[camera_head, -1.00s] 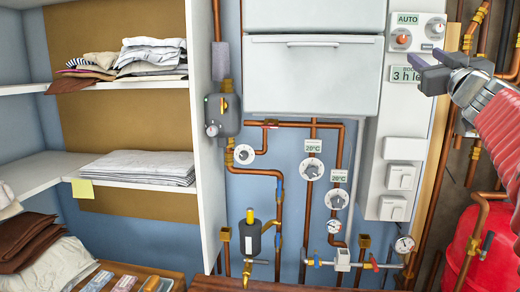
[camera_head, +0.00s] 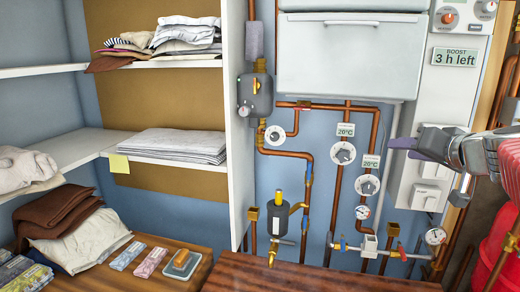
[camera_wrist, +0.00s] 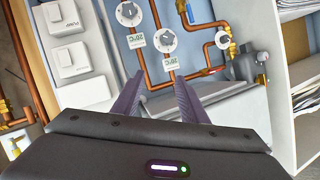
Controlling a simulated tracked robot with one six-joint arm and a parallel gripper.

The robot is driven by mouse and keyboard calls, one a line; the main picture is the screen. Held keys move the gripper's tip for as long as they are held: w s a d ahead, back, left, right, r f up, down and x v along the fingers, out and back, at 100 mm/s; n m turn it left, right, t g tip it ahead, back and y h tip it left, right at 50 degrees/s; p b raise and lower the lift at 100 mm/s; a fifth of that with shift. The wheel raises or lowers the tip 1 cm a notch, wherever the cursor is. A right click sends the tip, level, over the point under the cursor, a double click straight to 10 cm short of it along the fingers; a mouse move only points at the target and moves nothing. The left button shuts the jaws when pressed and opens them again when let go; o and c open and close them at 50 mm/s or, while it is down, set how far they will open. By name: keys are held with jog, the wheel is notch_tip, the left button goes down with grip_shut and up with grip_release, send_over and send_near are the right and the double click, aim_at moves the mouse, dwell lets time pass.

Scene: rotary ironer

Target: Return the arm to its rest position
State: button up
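My gripper (camera_head: 400,140) is at the right of the head view, in front of the white control panel (camera_head: 458,80). Its fingers point left. In the wrist view my gripper (camera_wrist: 157,92) has its two dark purple fingers apart with nothing between them. Wall pipes and the front of a white surface show beyond them. The rest of my arm runs off the right edge of the head view, so most of its pose is hidden.
Shelves with folded linen (camera_head: 175,143) stand at the left. A wooden worktop (camera_head: 300,275) runs along the bottom. Copper pipes with dials (camera_head: 343,153) cover the middle wall below a white cabinet (camera_head: 340,60). A red tank (camera_head: 500,240) is at the lower right.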

jog(key=s+a+f+n+g, duration=0.2)
jog(key=s+a+f+g, duration=0.2)
jog(key=s+a+f, duration=0.5)
jog(key=s+a+f+n+g+h, duration=0.1)
jog(key=s+a+f+g, duration=0.3)
jog(key=s+a+f, duration=0.6)
jog(key=s+f+n, duration=0.1)
jog(key=s+f, duration=0.5)
jog(key=s, duration=0.2)
jog(key=shift+s+f+g, duration=0.3)
jog(key=shift+f, duration=0.05)
jog(key=shift+a, duration=0.1)
jog(key=shift+c, duration=0.4)
